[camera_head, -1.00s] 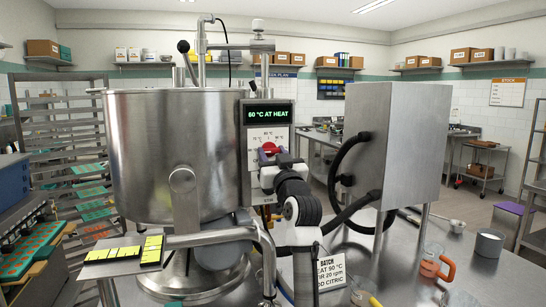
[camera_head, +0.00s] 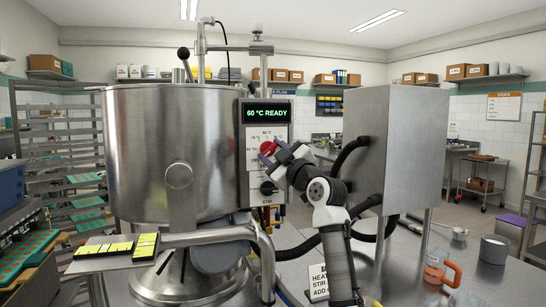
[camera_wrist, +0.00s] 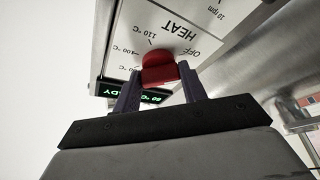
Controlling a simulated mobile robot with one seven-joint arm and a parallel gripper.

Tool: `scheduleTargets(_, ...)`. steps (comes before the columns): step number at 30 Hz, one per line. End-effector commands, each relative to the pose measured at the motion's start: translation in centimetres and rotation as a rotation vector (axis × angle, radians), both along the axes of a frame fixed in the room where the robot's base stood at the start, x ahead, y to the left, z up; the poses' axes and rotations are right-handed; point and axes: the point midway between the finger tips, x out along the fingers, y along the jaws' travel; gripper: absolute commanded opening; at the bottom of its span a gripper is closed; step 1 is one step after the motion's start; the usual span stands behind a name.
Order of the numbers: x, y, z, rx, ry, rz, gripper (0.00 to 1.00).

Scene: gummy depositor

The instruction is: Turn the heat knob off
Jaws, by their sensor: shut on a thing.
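The red heat knob (camera_head: 267,148) is on the white dial plate of the control box, on the steel kettle's right side. The display (camera_head: 267,114) above it reads "60 °C READY". My gripper (camera_head: 272,157) comes in from the lower right, its purple fingers at the knob. In the wrist view the fingers stand on either side of the red knob (camera_wrist: 160,71) and are shut on it. "HEAT", "OFF", "110 °C" and "100 °C" show on the plate. I cannot tell which mark the knob points to.
A black knob (camera_head: 268,187) marked STIR sits just below the heat knob. The steel kettle (camera_head: 150,150) is left. A large steel box (camera_head: 390,140) with black hoses is right of my arm. A yellow-marked bar (camera_head: 115,248) stands front left. A jug (camera_head: 440,268) stands lower right.

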Motion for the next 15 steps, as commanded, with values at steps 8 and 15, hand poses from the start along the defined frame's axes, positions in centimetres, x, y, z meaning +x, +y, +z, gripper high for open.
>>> scheduleTargets(8,0.03,-0.07,0.01,-0.076,-0.023,0.0,0.19)
scheduleTargets(15,0.02,-0.05,0.01,-0.09,-0.028,-0.001,0.19)
